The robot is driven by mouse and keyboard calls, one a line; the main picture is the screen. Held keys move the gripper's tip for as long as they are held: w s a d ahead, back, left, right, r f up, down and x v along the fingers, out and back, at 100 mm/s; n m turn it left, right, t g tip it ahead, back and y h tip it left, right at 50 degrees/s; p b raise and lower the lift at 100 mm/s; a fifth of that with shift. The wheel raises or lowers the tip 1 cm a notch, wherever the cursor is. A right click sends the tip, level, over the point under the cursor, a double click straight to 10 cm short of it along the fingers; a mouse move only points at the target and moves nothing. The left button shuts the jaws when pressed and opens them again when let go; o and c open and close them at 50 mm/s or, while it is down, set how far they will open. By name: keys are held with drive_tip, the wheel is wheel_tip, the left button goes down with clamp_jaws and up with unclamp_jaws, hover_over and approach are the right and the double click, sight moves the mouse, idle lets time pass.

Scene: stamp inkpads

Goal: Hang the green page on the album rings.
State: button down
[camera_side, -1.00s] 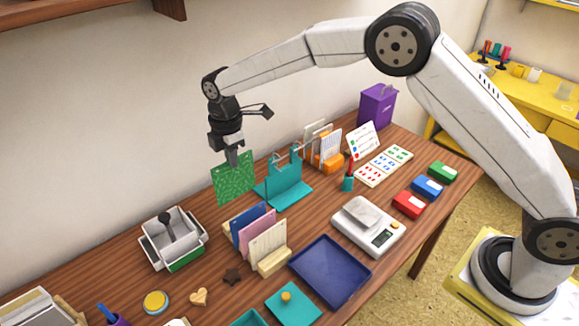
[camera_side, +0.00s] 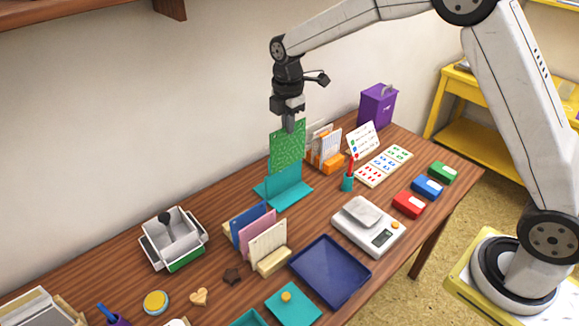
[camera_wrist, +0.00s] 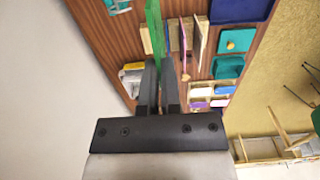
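The green page (camera_side: 287,147) hangs upright from my gripper (camera_side: 289,125) in the side view, in front of or above the teal album stand (camera_side: 284,188). The page hides the stand's upper part and its rings, so I cannot tell whether the page touches them. My gripper is shut on the page's top edge. In the wrist view the green page (camera_wrist: 155,30) shows nearly edge-on beyond the fingers of my gripper (camera_wrist: 160,65).
An orange card holder (camera_side: 327,161) stands just right of the stand. A red pen in a teal cup (camera_side: 347,183) is near. Blue, pink and cream cards (camera_side: 258,237) stand in front to the left. A navy tray (camera_side: 330,271) and a scale (camera_side: 369,225) lie in front.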

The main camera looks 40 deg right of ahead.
drive_tip(key=s+d, duration=0.3)
drive_tip(key=d, duration=0.2)
wheel_tip(320, 180, down, 17)
drive_tip(key=shift+r, duration=0.15)
drive_tip(key=shift+w+d, duration=0.1)
drive_tip(key=shift+w, duration=0.15)
idle(0.5)
drive_tip(key=shift+w, duration=4.2)
drive_tip(key=c, duration=1.3)
unclamp_jaws()
drive_tip(key=shift+w, duration=0.1)
drive_tip(key=o, duration=0.6)
drive_tip(key=shift+c, duration=0.2)
